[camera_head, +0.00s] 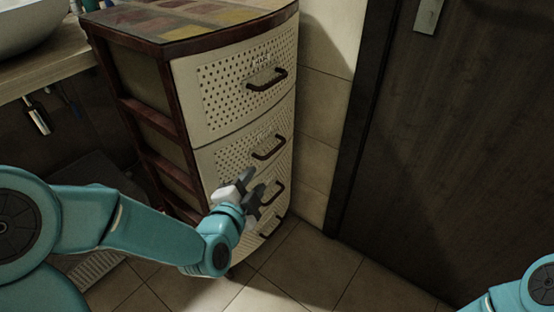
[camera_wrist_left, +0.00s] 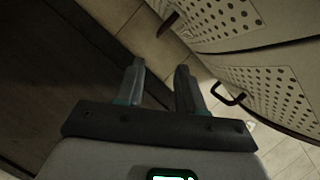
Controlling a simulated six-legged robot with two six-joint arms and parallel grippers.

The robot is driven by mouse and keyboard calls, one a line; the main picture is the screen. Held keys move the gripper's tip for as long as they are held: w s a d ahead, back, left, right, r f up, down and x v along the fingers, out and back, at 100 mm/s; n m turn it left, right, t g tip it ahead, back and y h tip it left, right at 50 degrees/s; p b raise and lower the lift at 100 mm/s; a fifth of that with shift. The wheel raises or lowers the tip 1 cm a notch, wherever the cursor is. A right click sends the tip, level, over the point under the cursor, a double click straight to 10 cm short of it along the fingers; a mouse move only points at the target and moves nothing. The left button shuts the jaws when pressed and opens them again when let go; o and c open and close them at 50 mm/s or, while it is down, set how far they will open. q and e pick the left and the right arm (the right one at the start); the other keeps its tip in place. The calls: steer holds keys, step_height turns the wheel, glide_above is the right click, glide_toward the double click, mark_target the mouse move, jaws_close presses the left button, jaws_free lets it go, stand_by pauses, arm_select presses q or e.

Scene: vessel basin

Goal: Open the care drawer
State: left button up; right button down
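A drawer cabinet (camera_head: 150,75) with a dark brown frame and perforated cream drawer fronts stands in the middle of the head view. I cannot tell which drawer is the care drawer. The top drawer (camera_head: 225,95) has a brown handle (camera_head: 267,79), and another handle (camera_head: 268,148) is below it. All drawers look shut. My left gripper (camera_head: 257,184) is in front of the lower drawers, partly covering them. In the left wrist view its two fingers (camera_wrist_left: 158,88) are apart with nothing between them. Two handles show there, one dark handle (camera_wrist_left: 230,96) right of the fingers. My right gripper is out of view.
A dark door (camera_head: 460,130) stands right of the cabinet beyond a strip of tiled wall. A counter (camera_head: 45,60) with a white basin (camera_head: 30,25) is at the left. The tiled floor (camera_head: 320,265) in front of the cabinet is clear.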

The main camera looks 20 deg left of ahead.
arm_select(q)
steer(key=p, duration=0.1)
glide_toward(273, 153)
steer(key=b+x, duration=0.1)
steer(key=x, duration=0.9)
steer(key=shift+w+f+b, duration=0.1)
steer(key=shift+w+b, duration=0.2)
steer(key=shift+w, duration=0.55)
jaws_close()
